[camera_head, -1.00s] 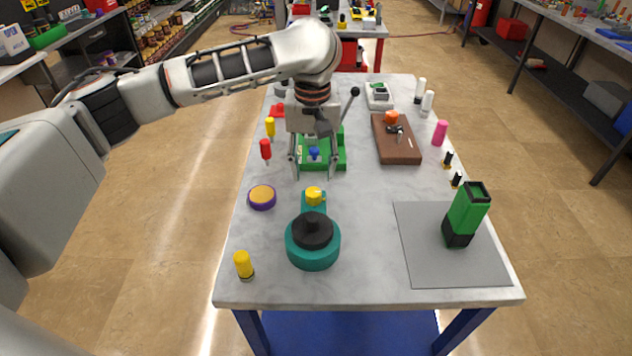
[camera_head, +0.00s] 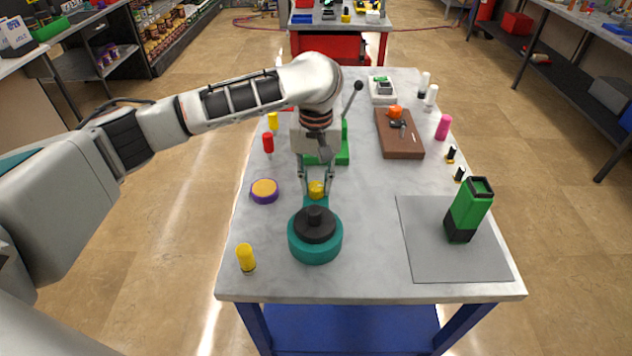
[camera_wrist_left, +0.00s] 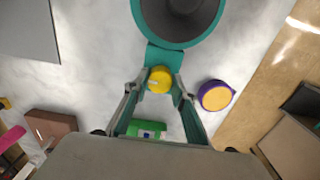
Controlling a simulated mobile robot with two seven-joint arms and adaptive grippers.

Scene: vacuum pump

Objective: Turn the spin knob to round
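The vacuum pump is a round teal body (camera_head: 316,247) with a black top (camera_head: 315,222), standing on the front half of the table. A yellow knob (camera_head: 316,189) sits on its teal extension at the far side. The knob also shows in the left wrist view (camera_wrist_left: 159,79), at the edge of the teal body. My left gripper (camera_head: 316,184) points down over the knob. Its fingers (camera_wrist_left: 156,92) are open on either side of the knob, with a gap visible on both sides. My right gripper is not in view.
A purple-and-orange disc (camera_head: 264,190) lies left of the knob, close by. A yellow bottle (camera_head: 246,257) stands front left. A green block with a lever (camera_head: 342,150) is behind my gripper. A grey mat (camera_head: 408,262) with a green-and-black box (camera_head: 468,208) lies at right.

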